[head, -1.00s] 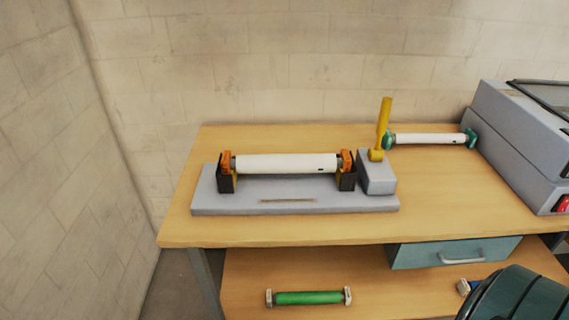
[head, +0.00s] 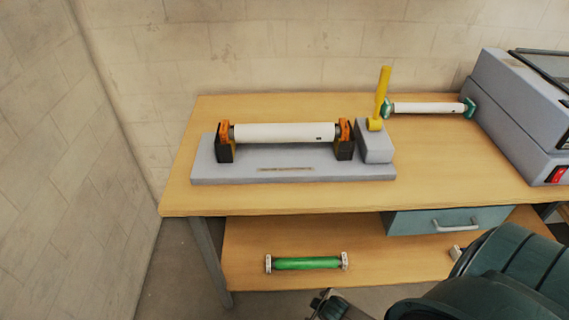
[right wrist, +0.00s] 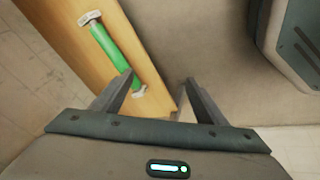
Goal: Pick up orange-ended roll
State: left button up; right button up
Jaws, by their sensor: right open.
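The orange-ended roll (head: 285,132) is white with orange end pieces. It lies level across two black supports of the grey stand (head: 290,176) on the table top. My right gripper (right wrist: 157,80) is open and empty. In the right wrist view its fingers point toward the lower shelf, with the left finger overlapping the green roll (right wrist: 108,45) in the picture; contact cannot be told. In the head view part of the right gripper (head: 328,303) shows at the bottom edge, below and in front of the orange-ended roll. My left gripper is out of view.
A yellow lever (head: 382,93) rises from the grey block right of the roll. A green-ended white roll (head: 428,108) lies behind, beside the grey machine (head: 515,110). A teal drawer (head: 446,220) hangs under the table (head: 440,170). The table's front right is bare.

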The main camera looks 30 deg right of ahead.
jog(key=w+r+n+t+h+p, duration=0.15)
jog(key=w+r, duration=0.25)
jog(key=r, duration=1.4)
jog(key=w+r+n+t+y, duration=0.1)
jog(key=w+r+t, duration=0.25)
jog(key=r, duration=1.45)
jog(key=n+t+h, duration=0.1)
jog(key=n+t, duration=0.3)
jog(key=n, duration=0.3)
send_near(289, 135)
jog(key=v, duration=0.4)
jog(key=shift+s+a, duration=0.25)
jog(key=shift+a, duration=0.05)
jog(key=shift+m, duration=0.25)
jog(key=p+x, duration=0.1)
jog(key=x, duration=0.4)
jog(key=p+x, duration=0.2)
jog(key=x, duration=0.4)
jog(key=shift+d+r, duration=0.15)
jog(key=shift+r, duration=0.1)
jog(key=shift+w+d+f+p, duration=0.15)
jog(key=shift+w+f+p, duration=0.15)
jog(key=shift+w, duration=0.3)
